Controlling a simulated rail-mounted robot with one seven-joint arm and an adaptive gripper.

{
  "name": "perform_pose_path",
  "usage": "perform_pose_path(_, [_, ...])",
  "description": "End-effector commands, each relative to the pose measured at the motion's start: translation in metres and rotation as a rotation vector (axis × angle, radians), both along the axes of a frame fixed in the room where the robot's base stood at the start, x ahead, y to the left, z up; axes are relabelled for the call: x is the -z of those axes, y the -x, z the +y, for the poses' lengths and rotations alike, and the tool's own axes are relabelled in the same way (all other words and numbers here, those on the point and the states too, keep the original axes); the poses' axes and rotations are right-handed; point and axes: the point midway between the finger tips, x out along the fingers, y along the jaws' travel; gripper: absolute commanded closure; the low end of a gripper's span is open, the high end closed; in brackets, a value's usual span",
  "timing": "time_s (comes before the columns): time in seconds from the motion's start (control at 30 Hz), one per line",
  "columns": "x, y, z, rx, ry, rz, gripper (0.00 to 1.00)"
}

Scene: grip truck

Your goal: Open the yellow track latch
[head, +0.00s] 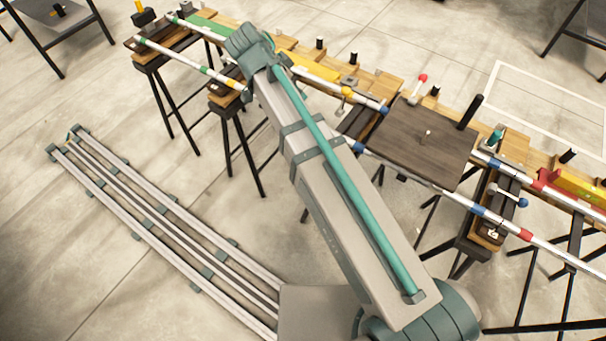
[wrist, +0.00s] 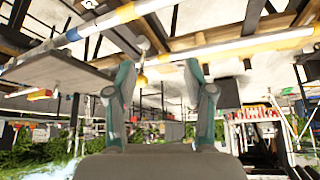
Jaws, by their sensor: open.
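The yellow track latch (head: 346,91) is a small yellow knob on a short pale stem, beside the yellow-banded stretch of rail in the head view. In the wrist view its yellow knob (wrist: 141,79) hangs on a pale stem below the rails. My gripper (wrist: 158,80) is open, with its teal fingers spread. The knob appears between the fingertips, nearer the left one. No contact shows, and I cannot tell how far beyond the tips it lies. My gripper is hidden in the head view, where my arm blocks part of the track.
A dark board (head: 424,137) lies across the rails right of the yellow latch; its underside (wrist: 58,76) shows at left in the wrist view. A red-knobbed latch (head: 422,78) and a blue-knobbed latch (head: 522,202) stand nearby. Black posts and trestle legs crowd the track.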

Motion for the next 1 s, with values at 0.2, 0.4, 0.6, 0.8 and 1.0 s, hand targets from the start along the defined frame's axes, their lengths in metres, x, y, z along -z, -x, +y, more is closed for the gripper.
perform_pose_path(0.2, [0.028, 0.012, 0.031, -0.149, 0.100, 0.033, 0.47])
perform_pose_path(0.4, [0.061, 0.019, 0.035, -0.227, 0.149, 0.095, 0.47])
perform_pose_path(0.6, [0.096, 0.024, 0.030, -0.272, 0.168, 0.161, 0.47])
perform_pose_path(0.8, [0.131, 0.029, 0.022, -0.304, 0.173, 0.227, 0.47])
perform_pose_path(1.0, [0.165, 0.034, 0.012, -0.331, 0.172, 0.292, 0.47])
